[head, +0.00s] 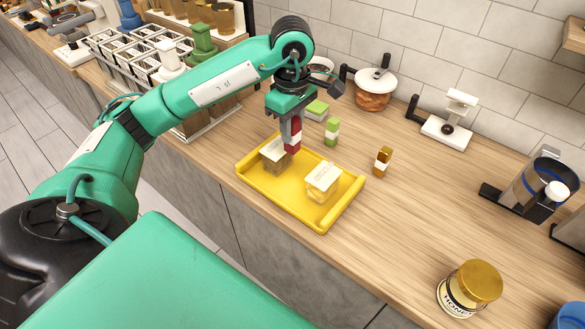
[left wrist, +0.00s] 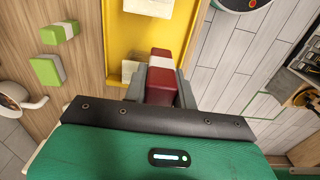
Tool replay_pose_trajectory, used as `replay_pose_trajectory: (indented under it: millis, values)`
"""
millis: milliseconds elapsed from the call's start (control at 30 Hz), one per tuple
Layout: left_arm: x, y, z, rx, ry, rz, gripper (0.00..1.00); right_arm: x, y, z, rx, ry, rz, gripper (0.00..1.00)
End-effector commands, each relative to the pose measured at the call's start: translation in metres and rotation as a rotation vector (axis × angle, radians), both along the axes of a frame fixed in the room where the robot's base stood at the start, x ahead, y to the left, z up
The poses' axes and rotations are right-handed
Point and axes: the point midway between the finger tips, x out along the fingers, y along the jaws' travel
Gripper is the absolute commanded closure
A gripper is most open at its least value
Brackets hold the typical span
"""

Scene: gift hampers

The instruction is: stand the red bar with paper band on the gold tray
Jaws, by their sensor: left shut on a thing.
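My left gripper (head: 291,122) is shut on the red bar with a white paper band (head: 295,141). The bar is upright over the back left part of the gold tray (head: 262,193). In the left wrist view the red bar (left wrist: 158,70) sits between the fingers of my left gripper (left wrist: 160,85), with the yellow tray (left wrist: 122,40) beyond. Whether the bar touches the tray cannot be told. Two white-topped items stand on the tray, one at left (head: 275,154) beside the bar and one at right (head: 323,180). My right gripper is not in view.
A green bar with a pale band (head: 332,132), a green block (head: 317,109) and a brown bar with a band (head: 382,162) stand behind the tray. A honey jar (head: 469,288) is at front right.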

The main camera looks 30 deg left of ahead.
Motion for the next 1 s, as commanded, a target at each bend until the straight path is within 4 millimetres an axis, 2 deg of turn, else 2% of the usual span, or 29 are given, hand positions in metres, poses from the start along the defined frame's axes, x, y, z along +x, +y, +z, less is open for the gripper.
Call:
replay_pose_trajectory:
  millis: [400,667,900,1000]
  values:
    - [-0.001,0.000,-0.081,0.001,0.005,0.000,0.97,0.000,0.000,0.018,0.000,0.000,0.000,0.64]
    - [0.000,0.000,-0.101,0.000,0.002,0.001,0.97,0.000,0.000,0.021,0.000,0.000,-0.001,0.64]
    - [-0.001,0.000,-0.132,0.000,0.003,0.001,0.97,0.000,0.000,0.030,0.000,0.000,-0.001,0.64]
    - [0.000,0.000,-0.134,0.000,-0.001,0.000,0.97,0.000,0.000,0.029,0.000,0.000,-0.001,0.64]
